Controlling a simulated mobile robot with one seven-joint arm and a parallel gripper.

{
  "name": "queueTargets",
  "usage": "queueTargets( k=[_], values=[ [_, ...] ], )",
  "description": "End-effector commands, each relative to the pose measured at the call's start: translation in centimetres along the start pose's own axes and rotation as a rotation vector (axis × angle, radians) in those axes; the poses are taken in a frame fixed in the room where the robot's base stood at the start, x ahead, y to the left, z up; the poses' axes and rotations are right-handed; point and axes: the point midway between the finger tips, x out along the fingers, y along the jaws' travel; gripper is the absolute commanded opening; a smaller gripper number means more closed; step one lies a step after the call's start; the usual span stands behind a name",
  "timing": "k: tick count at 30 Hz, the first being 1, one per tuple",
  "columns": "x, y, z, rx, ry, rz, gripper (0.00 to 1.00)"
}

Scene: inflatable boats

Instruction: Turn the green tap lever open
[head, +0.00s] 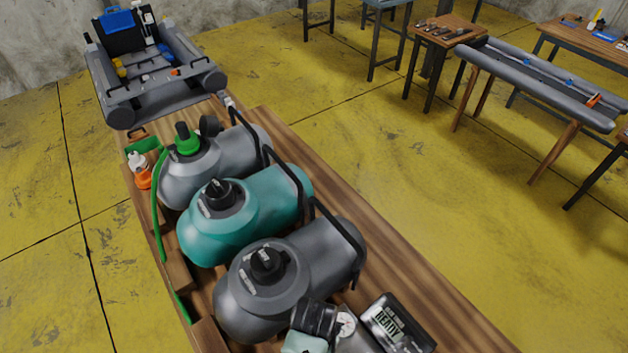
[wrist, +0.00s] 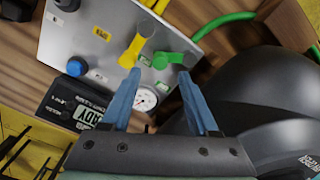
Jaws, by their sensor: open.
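The green tap lever (wrist: 168,59) is on a light grey panel (wrist: 85,35) in the wrist view, at the end of a green tap. My gripper (wrist: 159,75) is open, with one blue finger on each side of the lever as seen in the picture. The fingertips are close to the lever; I cannot tell whether they touch it or how deep they reach. A yellow tap lever (wrist: 135,47) stands just left of the green one. The green lever and my fingers are not clear in the head view.
A pressure gauge (wrist: 145,98) and a black READY box (wrist: 80,105) are near the panel. A blue knob (wrist: 76,67) is on the panel. A green hose (wrist: 228,19) runs beside the panel.

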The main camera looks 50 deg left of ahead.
Motion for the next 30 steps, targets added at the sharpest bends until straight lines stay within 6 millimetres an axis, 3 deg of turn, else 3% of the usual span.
queueTargets(
  k=[6,12,30],
  values=[
    [-4.1,0.0,-0.1,0.001,0.003,0.0,0.6],
    [-6.8,0.0,-0.1,0.0,0.002,0.0,0.6],
    [-7.7,0.0,0.0,0.0,-0.001,0.0,0.6]
  ],
)
